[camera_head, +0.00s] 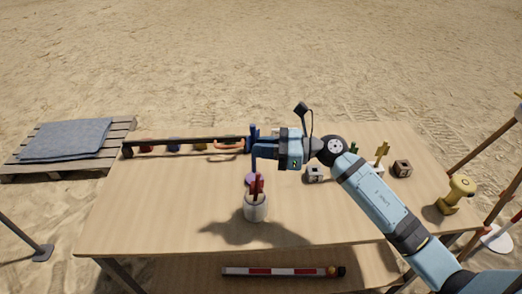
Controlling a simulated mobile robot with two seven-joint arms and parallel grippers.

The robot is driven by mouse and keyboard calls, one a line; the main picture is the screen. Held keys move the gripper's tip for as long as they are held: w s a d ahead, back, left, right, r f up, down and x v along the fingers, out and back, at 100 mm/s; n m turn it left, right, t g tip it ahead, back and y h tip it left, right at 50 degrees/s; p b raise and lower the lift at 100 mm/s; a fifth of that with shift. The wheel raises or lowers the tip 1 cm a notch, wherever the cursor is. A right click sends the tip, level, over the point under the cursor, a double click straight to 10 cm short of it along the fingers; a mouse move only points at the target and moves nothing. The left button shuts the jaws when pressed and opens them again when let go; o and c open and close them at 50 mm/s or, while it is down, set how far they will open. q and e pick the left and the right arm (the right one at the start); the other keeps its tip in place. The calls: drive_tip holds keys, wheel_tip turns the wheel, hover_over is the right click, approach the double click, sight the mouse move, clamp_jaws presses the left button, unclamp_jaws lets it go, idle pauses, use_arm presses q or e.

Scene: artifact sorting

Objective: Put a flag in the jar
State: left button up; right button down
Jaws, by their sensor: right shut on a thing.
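The jar (256,210) is a pale, whitish cup standing upright near the front middle of the table. A red flag (257,186) stands in it, and a small purple piece (250,180) shows just behind the red one; I cannot tell if it is in the jar. My right gripper (257,148) comes in from the right and is shut on an upright blue flag (252,132), above and slightly behind the jar. The lower end of the blue flag is hard to make out. My left gripper is not in view.
A long dark rack (180,141) with coloured items lies along the table's back left. Marked cubes (315,174), (402,168), a yellow cactus-like piece (382,152) and a yellow spool-shaped object (458,193) stand right. A red-and-white bar (282,271) lies below. The table's left front is clear.

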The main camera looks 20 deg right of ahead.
use_arm(q)
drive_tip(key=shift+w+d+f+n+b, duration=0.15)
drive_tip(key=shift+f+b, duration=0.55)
drive_tip(key=shift+b, duration=0.35)
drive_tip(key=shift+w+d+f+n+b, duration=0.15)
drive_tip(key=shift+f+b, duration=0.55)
drive_tip(key=shift+b, duration=0.3)
use_arm(e)
wheel_tip(320, 180, down, 7)
drive_tip(key=shift+r, duration=0.1)
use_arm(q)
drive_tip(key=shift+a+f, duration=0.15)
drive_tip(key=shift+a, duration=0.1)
use_arm(e)
drive_tip(key=shift+r, duration=0.1)
use_arm(q)
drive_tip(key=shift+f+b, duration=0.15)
drive_tip(key=shift+b, duration=0.15)
use_arm(e)
drive_tip(key=shift+f, duration=0.2)
